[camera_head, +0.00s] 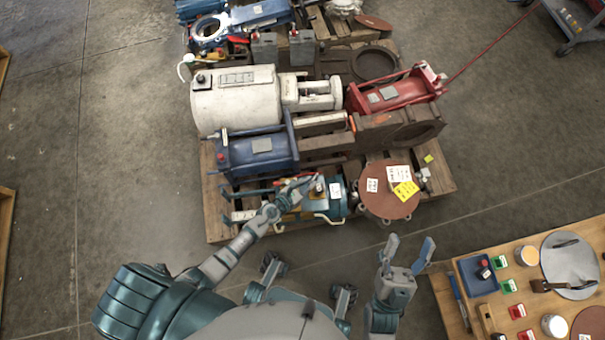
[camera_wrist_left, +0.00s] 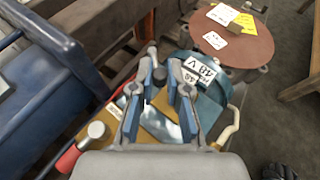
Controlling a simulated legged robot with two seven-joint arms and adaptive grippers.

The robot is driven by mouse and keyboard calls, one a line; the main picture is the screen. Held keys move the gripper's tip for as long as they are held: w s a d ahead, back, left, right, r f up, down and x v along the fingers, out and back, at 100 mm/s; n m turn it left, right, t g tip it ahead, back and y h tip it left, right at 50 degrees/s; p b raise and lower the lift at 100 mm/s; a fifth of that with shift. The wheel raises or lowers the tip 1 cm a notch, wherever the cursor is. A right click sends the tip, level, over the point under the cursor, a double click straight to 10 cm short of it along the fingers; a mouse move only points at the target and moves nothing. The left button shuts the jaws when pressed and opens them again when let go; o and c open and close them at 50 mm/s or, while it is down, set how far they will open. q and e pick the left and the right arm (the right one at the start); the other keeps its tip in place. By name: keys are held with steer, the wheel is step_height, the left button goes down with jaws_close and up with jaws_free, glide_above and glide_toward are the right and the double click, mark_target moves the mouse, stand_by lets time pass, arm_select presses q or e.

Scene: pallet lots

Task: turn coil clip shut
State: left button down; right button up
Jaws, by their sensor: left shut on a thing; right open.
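The teal coil (camera_head: 337,193) with a white label lies at the front of the pallet; in the left wrist view the coil (camera_wrist_left: 213,98) is marked 48 V. It sits on a yellowish valve body (camera_wrist_left: 160,127). My left gripper (camera_head: 300,187) reaches over this body from the left. In its wrist view the fingertips (camera_wrist_left: 160,76) close around a small dark part beside the coil, which seems to be the coil clip (camera_wrist_left: 159,74); the fingers hide most of it. My right gripper (camera_head: 408,252) is open and empty, over the floor between pallet and table.
A brown round flange (camera_head: 388,192) with tags lies right of the coil. The wooden table (camera_head: 445,293) is at lower right. The floor left of the pallet is clear.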

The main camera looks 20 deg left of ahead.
mark_target(318, 189)
arm_select(q)
steer(key=shift+s+d+n+y+p, duration=0.1)
steer(key=shift+d+n+y+p, duration=0.35)
steer(key=shift+n+y, duration=0.45)
steer(key=shift+d+n+t+y, duration=0.25)
steer(key=shift+n+t+y, duration=0.05)
steer(key=shift+y, duration=0.2)
steer(key=shift+d+n+y+p, duration=0.35)
steer(key=shift+n+y, duration=0.25)
steer(key=shift+y, duration=0.1)
steer(key=shift+d+f+n+y, duration=0.15)
steer(key=shift+d+n+y, duration=0.2)
steer(key=shift+n+y, duration=0.55)
steer(key=shift+d+y, duration=0.15)
steer(key=shift+y, duration=0.25)
steer(key=shift+w+d+n+y+b, duration=0.25)
steer(key=shift+n+y+b, duration=0.1)
steer(key=shift+n+y, duration=0.3)
steer(key=shift+w+d+n+y, duration=0.1)
steer(key=shift+d+n+y, duration=0.05)
steer(key=shift+n+y, duration=0.5)
arm_select(e)
steer(key=shift+w+a+f+n+g, duration=0.2)
steer(key=shift+w+f+n+g, duration=0.2)
steer(key=shift+w+f+g, duration=0.55)
steer(key=shift+w+r, duration=0.1)
steer(key=shift+r, duration=0.05)
